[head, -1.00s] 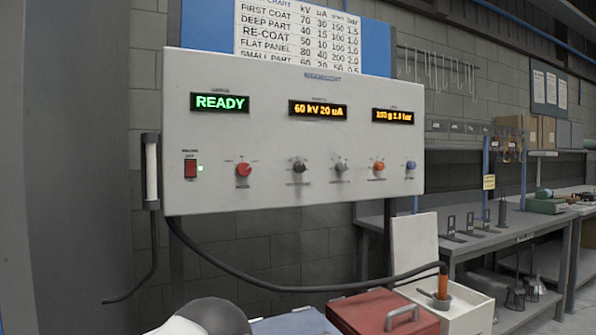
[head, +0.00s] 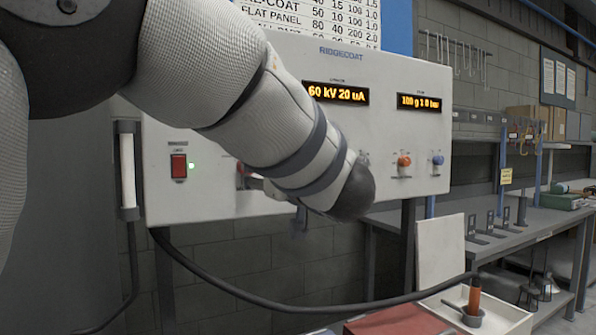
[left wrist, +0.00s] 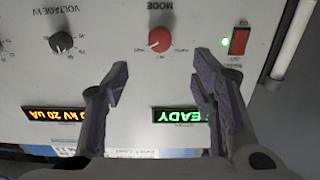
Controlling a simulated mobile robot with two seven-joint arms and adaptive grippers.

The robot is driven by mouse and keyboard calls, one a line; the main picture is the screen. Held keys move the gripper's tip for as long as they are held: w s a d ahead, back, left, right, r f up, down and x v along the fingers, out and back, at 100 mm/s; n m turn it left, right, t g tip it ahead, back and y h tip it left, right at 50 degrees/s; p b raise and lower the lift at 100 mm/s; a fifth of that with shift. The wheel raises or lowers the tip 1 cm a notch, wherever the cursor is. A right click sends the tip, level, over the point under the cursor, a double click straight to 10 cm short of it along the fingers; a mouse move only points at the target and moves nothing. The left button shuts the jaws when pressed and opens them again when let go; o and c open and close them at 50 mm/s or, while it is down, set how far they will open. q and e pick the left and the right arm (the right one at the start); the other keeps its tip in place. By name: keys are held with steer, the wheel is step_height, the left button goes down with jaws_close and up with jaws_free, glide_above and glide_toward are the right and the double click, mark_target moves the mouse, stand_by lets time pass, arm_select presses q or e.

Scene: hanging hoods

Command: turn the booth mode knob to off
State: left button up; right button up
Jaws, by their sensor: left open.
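In the left wrist view the panel appears upside down. My left gripper (left wrist: 158,64) is open, with its two purple-grey fingers apart. In that picture the knob lies just beyond the gap between the fingertips, and I see no contact. In the head view my left arm crosses the panel and hides most of the knob and gripper; only a red sliver of the knob (head: 240,170) shows. My right gripper is not in view.
A red rocker switch (head: 178,165) with a green lamp sits left of the knob; it also shows in the wrist view (left wrist: 239,41). The black voltage knob (left wrist: 61,42) is on the other side. A dark cable (head: 250,297) hangs below the panel.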

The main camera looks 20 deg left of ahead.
arm_select(q)
steer(key=x, duration=1.1)
steer(key=shift+w, duration=0.15)
steer(key=shift+a, duration=0.15)
steer(key=shift+f, duration=0.1)
steer(key=c, duration=1.1)
